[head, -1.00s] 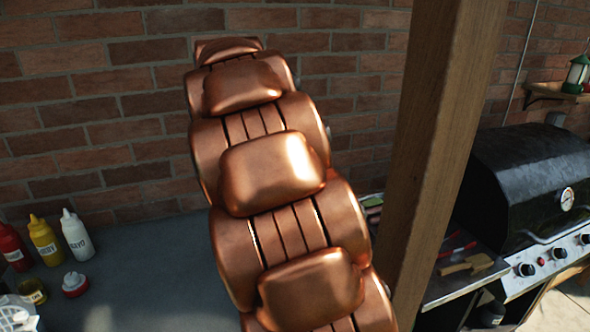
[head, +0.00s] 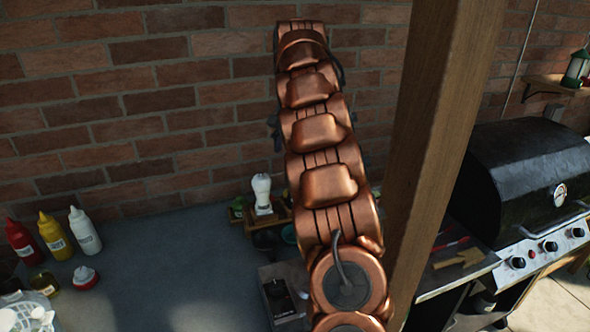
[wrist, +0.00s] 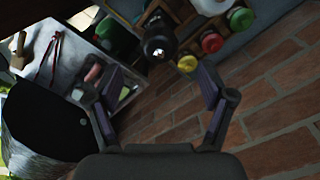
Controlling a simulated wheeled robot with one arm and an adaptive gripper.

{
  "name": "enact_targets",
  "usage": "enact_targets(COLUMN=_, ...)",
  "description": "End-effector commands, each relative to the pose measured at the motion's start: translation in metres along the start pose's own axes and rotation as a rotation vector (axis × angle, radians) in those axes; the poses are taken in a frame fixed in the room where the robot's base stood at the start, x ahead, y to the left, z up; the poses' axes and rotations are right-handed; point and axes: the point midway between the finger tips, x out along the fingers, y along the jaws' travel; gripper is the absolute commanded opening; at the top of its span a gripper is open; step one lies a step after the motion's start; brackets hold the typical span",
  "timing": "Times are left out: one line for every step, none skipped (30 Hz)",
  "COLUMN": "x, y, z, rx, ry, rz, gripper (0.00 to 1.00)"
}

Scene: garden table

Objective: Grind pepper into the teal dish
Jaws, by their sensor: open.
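My gripper (wrist: 158,88) is open and empty in the wrist view, its two fingers spread apart. Beyond the fingertips, a dark, round-topped object with a shiny knob (wrist: 159,47), which looks like the pepper mill, stands by a wooden rack. In the head view my copper arm covers the middle, and the mill and most of my gripper are hidden behind it. A white mill-like container (head: 262,194) stands left of the arm.
A wooden rack (wrist: 185,22) holds bottles with red (wrist: 212,42) and green (wrist: 240,18) caps. Sauce bottles (head: 52,235) stand at the left. A wooden post (head: 440,130) and a grill (head: 525,185) are at the right. The grey tabletop (head: 170,265) has free room at centre left.

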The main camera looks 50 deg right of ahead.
Motion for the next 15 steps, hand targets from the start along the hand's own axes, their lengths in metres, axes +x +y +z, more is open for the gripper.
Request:
enact_targets(x=0.000, y=0.002, z=-0.003, rx=0.005, ry=0.000, rz=-0.001, gripper=0.81)
enact_targets(x=0.000, y=0.002, z=-0.004, rx=0.007, ry=0.000, rz=-0.001, gripper=0.81)
enact_targets(x=0.001, y=0.002, z=-0.004, rx=0.009, ry=0.000, rz=-0.001, gripper=0.81)
enact_targets(x=0.002, y=0.003, z=-0.005, rx=0.009, ry=0.000, rz=-0.001, gripper=0.81)
enact_targets(x=0.003, y=0.003, z=-0.005, rx=0.010, ry=0.001, rz=-0.001, gripper=0.81)
enact_targets(x=0.005, y=0.003, z=-0.005, rx=0.010, ry=0.000, rz=-0.001, gripper=0.81)
enact_targets(x=0.007, y=0.003, z=-0.005, rx=0.010, ry=0.000, rz=-0.001, gripper=0.81)
enact_targets(x=0.009, y=0.003, z=-0.005, rx=0.010, ry=0.001, rz=0.000, gripper=0.81)
enact_targets(x=0.013, y=0.003, z=-0.005, rx=0.010, ry=0.001, rz=0.000, gripper=0.81)
enact_targets(x=0.015, y=0.003, z=-0.005, rx=0.011, ry=0.002, rz=0.000, gripper=0.81)
enact_targets(x=0.018, y=0.003, z=-0.005, rx=0.011, ry=0.001, rz=-0.001, gripper=0.81)
enact_targets(x=0.022, y=0.003, z=-0.005, rx=0.011, ry=0.001, rz=-0.001, gripper=0.81)
enact_targets(x=0.025, y=0.003, z=-0.005, rx=0.010, ry=0.001, rz=0.000, gripper=0.81)
enact_targets(x=0.028, y=0.003, z=-0.005, rx=0.010, ry=0.001, rz=0.000, gripper=0.81)
enact_targets(x=0.032, y=0.003, z=-0.004, rx=0.009, ry=0.000, rz=0.000, gripper=0.81)
